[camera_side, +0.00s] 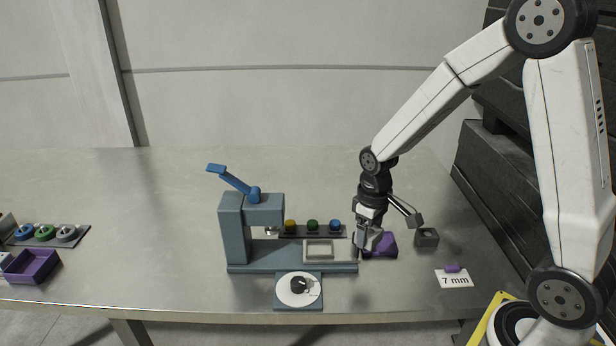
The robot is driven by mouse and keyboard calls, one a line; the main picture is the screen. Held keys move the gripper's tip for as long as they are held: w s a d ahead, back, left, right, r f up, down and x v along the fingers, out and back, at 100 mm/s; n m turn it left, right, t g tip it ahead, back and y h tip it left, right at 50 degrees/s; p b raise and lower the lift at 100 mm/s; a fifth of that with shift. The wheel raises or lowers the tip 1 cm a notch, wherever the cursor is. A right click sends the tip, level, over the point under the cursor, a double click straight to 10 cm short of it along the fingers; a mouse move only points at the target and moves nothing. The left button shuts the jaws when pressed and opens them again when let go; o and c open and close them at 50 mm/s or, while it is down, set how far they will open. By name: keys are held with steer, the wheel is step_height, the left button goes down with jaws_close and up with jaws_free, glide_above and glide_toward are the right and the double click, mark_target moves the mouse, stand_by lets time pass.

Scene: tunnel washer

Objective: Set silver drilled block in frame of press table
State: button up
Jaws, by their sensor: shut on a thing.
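The press (236,222) is blue-grey with a blue lever and stands mid-table. Its table carries a pale rectangular frame (318,257), which looks empty. My gripper (367,243) is just right of the press table, pointing down and shut on a small silver-grey piece that looks like the silver drilled block. The fingers hide much of it, and I cannot make out its hole. The piece is to the right of the frame and apart from it.
A purple tray (383,241) sits right behind my gripper. A dark block (427,238) and a "7 mm" card (454,281) with a purple piece lie right.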

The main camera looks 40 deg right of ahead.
steer(key=w+n, duration=0.2)
steer(key=n, duration=0.2)
steer(key=w+a+n, duration=0.1)
steer(key=w+n, duration=0.1)
steer(key=n, duration=0.3)
steer(key=w+n, duration=0.2)
steer(key=n, duration=0.2)
steer(key=shift+a+n, duration=0.3)
steer(key=shift+a, duration=0.1)
steer(key=w+n, duration=0.1)
steer(key=n, duration=0.3)
steer(key=w+a+n, duration=0.1)
steer(key=n, duration=0.1)
steer(key=shift+w+n, duration=0.3)
steer(key=shift+n, duration=0.1)
steer(key=n, duration=0.2)
steer(key=w+n, duration=0.1)
steer(key=w+a+n, duration=0.1)
steer(key=n, duration=0.1)
steer(key=shift+f+n, duration=0.1)
steer(key=shift+n, duration=0.2)
steer(key=shift+f, duration=0.15)
glide_above(320, 251)
steer(key=shift+w+d+f, duration=0.1)
steer(key=shift+w+f, duration=0.05)
steer(key=shift+f, duration=1.95)
steer(key=shift+f, duration=1)
steer(key=shift+f, duration=0.35)
